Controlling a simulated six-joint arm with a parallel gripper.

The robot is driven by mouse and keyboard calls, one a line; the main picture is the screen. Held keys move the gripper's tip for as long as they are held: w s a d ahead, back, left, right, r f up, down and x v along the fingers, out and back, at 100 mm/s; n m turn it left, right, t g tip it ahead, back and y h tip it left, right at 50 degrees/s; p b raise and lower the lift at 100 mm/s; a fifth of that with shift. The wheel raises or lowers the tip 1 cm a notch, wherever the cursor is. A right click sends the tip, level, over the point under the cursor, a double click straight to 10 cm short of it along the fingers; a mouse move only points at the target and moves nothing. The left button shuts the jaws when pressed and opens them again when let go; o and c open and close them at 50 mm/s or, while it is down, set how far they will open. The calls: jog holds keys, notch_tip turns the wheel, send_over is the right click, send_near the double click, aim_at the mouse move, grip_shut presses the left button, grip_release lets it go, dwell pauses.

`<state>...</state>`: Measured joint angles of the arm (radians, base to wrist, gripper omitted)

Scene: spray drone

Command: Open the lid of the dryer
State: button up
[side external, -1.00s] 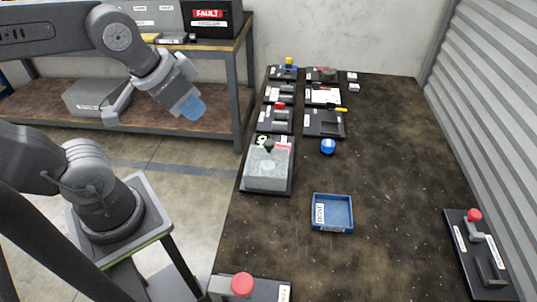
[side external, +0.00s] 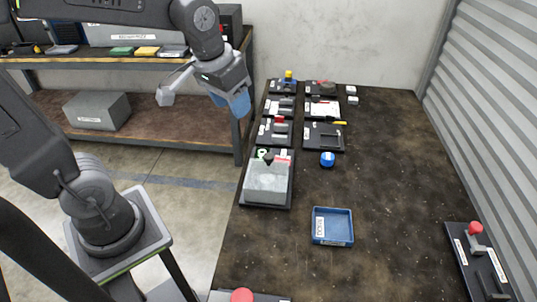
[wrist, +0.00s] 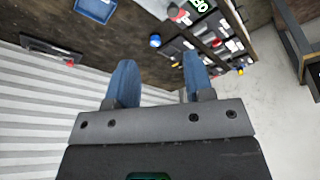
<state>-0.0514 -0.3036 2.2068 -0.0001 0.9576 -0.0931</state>
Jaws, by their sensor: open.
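A grey box with a flat lid-like top (side external: 266,178), which looks like the dryer, sits on a black base at the table's left edge. Its top looks shut. A small green-and-white round mark and a dark knob-like part show at its back edge. In the wrist view only part of a grey block shows at the top edge (wrist: 154,6). My gripper (side external: 238,103) is in the air over the table's left edge, above and behind the box, apart from it. Its blue fingers (wrist: 159,80) are open with nothing between them.
Several black fixture boards (side external: 322,136) stand behind the box, near a blue round object (side external: 327,159). A blue tray (side external: 333,227) is in front. A board with a red knob (side external: 476,228) lies at right. The table's middle right is clear. A shelf (side external: 150,130) stands left.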

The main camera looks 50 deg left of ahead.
jog(key=shift+o, duration=0.8)
jog(key=w+a+f+n+g, duration=0.1)
jog(key=w+f, duration=0.3)
jog(key=w, duration=0.4)
jog(key=shift+a+f+g, duration=0.2)
jog(key=shift+a+g, duration=0.3)
jog(key=shift+a, duration=0.05)
jog(key=n+g, duration=0.1)
send_over(269, 155)
notch_tip(269, 155, down, 4)
notch_tip(269, 155, down, 14)
jog(key=shift+s+r, duration=0.1)
grip_shut()
